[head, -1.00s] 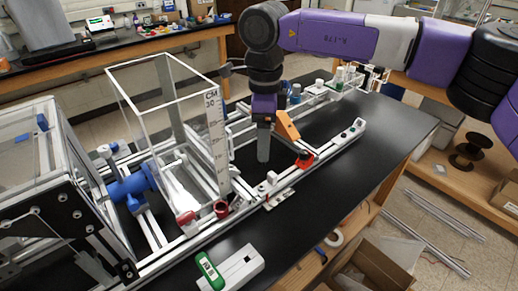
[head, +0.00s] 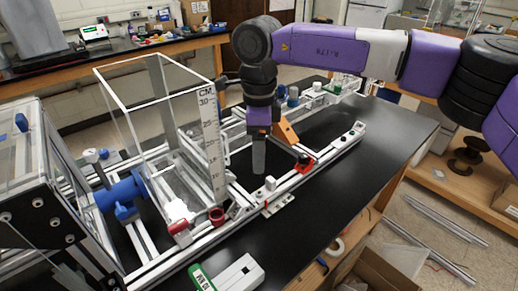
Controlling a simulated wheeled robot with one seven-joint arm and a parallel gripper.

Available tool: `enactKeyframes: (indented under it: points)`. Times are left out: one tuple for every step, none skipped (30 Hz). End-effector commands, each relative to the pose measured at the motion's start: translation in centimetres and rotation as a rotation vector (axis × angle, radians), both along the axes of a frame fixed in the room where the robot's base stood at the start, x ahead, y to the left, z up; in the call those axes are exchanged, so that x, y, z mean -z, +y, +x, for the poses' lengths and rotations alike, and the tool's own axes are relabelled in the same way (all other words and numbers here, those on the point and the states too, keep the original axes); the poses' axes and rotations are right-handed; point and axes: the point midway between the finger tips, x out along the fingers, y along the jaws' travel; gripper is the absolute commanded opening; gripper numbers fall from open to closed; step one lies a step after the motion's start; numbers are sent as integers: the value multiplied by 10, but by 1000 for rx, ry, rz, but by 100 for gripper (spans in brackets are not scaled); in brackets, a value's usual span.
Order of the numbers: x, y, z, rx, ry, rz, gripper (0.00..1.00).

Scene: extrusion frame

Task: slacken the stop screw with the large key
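My gripper (head: 259,158) hangs pointing down from my purple arm, over the dark bench beside the aluminium extrusion frame (head: 240,212). Its grey fingers appear as one narrow block, so I cannot tell whether they are open or shut, or whether they hold anything. I cannot make out the large key for certain in this view. The stop screw is too small to identify. A small light block (head: 270,184) sits on the near rail, just right of and below my gripper. A red-orange part (head: 304,161) with an orange angled piece (head: 286,133) stands farther right along the rail.
A clear box with a centimetre scale (head: 208,140) stands left of my gripper. A green labelled item (head: 201,280) and a white block (head: 236,273) lie at the near edge. The black bench right of the rail (head: 370,170) is clear.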

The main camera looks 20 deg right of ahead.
Motion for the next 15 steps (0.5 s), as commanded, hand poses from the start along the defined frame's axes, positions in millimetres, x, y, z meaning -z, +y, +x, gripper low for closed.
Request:
enactKeyframes:
  points:
    - [1, 0, 0, 0, -1, 0, 20]
    - [2, 0, 0, 0, -1, 0, 20]
    - [4, 0, 0, 0, 0, 0, 20]
    - [5, 0, 0, 0, 0, 0, 20]
    - [7, 0, 0, 0, 0, 0, 20]
    - [10, 0, 0, 0, 0, 0, 20]
    - [12, 0, 0, 0, 0, 0, 20]
    - [15, 0, 0, 0, 0, 0, 20]
    - [18, 0, 0, 0, 0, 0, 20]
    - [21, 0, 0, 0, 0, 0, 20]
    - [24, 0, 0, 0, 0, 0, 20]
    - [28, 0, 0, 0, 1, 1, 20]
    - [32, 0, 0, 0, 1, 1, 20]
    - [35, 0, 0, 0, 1, 1, 20]
    - [39, 0, 0, 0, 1, 1, 20]
